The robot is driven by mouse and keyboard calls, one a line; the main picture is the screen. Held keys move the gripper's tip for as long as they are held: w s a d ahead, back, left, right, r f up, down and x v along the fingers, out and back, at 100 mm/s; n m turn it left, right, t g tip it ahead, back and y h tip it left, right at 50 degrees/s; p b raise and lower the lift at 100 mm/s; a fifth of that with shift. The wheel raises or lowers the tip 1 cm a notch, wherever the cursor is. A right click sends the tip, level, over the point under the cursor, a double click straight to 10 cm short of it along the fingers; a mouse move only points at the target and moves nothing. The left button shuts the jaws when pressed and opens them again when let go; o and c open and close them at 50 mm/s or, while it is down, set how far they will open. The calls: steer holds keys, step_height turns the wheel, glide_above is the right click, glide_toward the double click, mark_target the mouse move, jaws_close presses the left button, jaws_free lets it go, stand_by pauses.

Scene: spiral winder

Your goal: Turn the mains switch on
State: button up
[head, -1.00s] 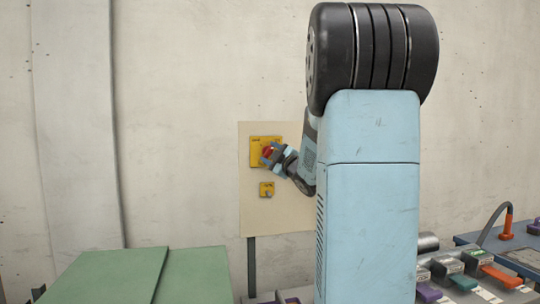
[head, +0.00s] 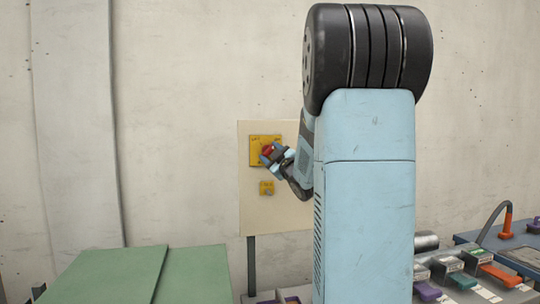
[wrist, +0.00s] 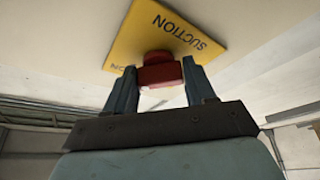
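A red switch knob (wrist: 160,73) sits on a yellow plate (wrist: 137,34) on the wall panel. In the wrist view the plate reads "SUCTION" along one edge and "ON" at another, upside down and tilted against my gripper. My gripper (wrist: 160,80) has one finger on each side of the knob, seemingly touching it, with the knob square to the fingers. In the head view the yellow plate (head: 258,143) is at the upper part of the panel; my gripper (head: 270,153) reaches it from the right and covers part of the red knob (head: 266,150).
A smaller yellow switch (head: 267,188) sits just below on the beige panel (head: 262,215). A green cover (head: 130,275) is at the lower left. A console with several coloured levers (head: 465,280) is at the lower right. The wall around the panel is clear.

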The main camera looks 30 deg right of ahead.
steer(key=o, duration=0.3)
steer(key=shift+w+f, duration=0.1)
steer(key=shift+f, duration=0.1)
steer(key=shift+o, duration=0.7)
steer(key=shift+r, duration=0.1)
steer(key=v, duration=1.4)
steer(key=shift+w+a, duration=0.1)
steer(key=s+a+f+m+g, duration=0.4)
steer(key=s+a+g, duration=0.3)
steer(key=s+a, duration=0.3)
steer(key=s+a+f+m+g, duration=0.5)
steer(key=s+a+f+g, duration=0.2)
steer(key=s+a, duration=0.4)
steer(key=shift+a+g, duration=0.45)
steer(key=shift+g, duration=0.35)
